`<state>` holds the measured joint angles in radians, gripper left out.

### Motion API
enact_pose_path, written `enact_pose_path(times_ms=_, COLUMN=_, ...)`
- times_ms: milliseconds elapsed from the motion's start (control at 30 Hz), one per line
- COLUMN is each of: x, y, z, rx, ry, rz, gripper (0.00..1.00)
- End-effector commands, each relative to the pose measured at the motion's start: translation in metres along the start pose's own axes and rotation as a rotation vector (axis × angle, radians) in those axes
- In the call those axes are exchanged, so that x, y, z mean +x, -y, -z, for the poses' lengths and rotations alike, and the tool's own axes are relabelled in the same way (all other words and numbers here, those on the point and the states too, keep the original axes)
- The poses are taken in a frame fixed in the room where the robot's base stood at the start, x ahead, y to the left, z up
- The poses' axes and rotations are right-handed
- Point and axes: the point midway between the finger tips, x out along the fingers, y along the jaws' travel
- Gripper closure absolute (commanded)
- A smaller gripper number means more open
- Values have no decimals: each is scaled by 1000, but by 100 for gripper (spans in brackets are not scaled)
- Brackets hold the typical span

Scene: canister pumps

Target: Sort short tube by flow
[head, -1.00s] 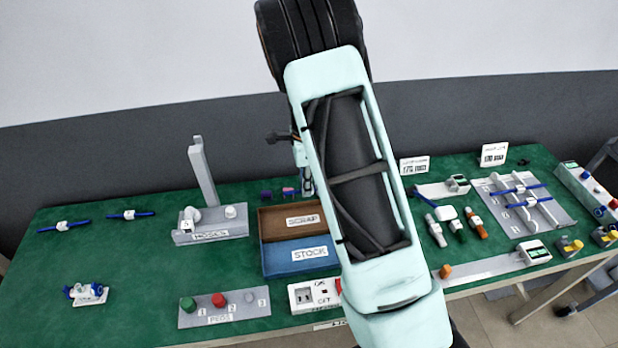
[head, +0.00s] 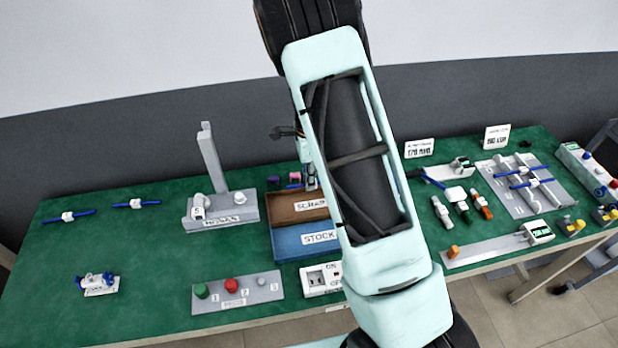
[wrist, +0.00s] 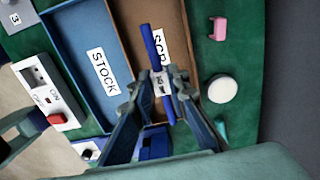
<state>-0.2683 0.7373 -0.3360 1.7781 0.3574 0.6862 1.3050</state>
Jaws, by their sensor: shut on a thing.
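In the wrist view my gripper (wrist: 162,86) is shut on a short blue tube (wrist: 149,42) with a white label at its middle. The tube appears over the brown SCRAP bin (wrist: 122,14); its height above the bin is unclear. The blue STOCK bin (wrist: 77,32) lies beside SCRAP. In the head view the SCRAP bin (head: 287,212) and STOCK bin (head: 290,247) are partly hidden by my arm, as is my gripper (head: 310,178). Two similar tubes lie on the left of the table (head: 68,216) (head: 136,204). Others rest on the right rack (head: 528,183).
A HOSES stand (head: 222,215) with a tall post is left of the bins. A PEGS block (head: 237,291) and a switch box (head: 320,278) are in front. A white disc (wrist: 222,90) and pink piece (wrist: 218,29) lie beside SCRAP. Instruments fill the table's right. Green surface at left is mostly free.

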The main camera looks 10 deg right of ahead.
Motion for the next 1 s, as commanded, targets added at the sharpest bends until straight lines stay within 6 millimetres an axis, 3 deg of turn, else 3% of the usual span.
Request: enact_pose_path(times_ms=1000, x=83, y=0, z=0, rx=0, ry=0, rz=-1, gripper=100)
